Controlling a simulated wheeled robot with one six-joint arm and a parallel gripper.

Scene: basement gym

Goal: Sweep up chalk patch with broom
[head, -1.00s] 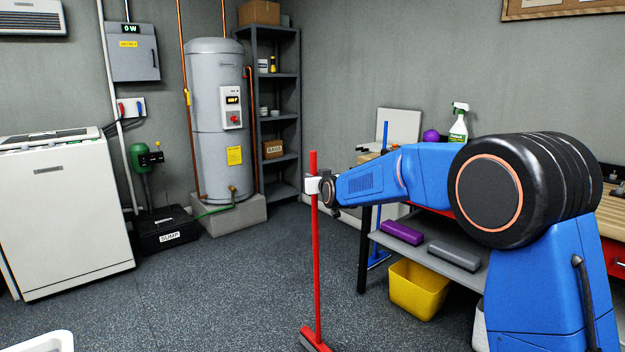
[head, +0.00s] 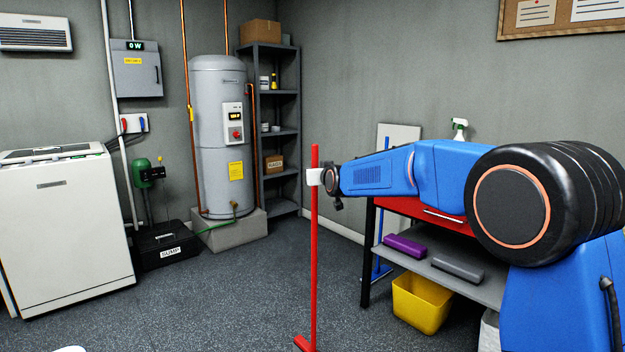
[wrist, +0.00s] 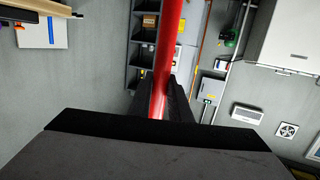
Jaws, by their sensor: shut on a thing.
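The broom (head: 314,250) has a long red handle and stands about upright. Its red head (head: 303,343) is cut by the bottom edge of the head view. My gripper (head: 314,177) is shut around the upper part of the handle. In the wrist view the red handle (wrist: 169,45) runs up between the dark fingers of my gripper (wrist: 162,102). I see no chalk patch in either view.
A workbench (head: 366,255) with a yellow bin (head: 421,303) under it stands to the right. A white cabinet (head: 62,235) is at the left. The water heater (head: 219,140) and shelf (head: 278,185) stand behind. The dark floor (head: 200,310) between is clear.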

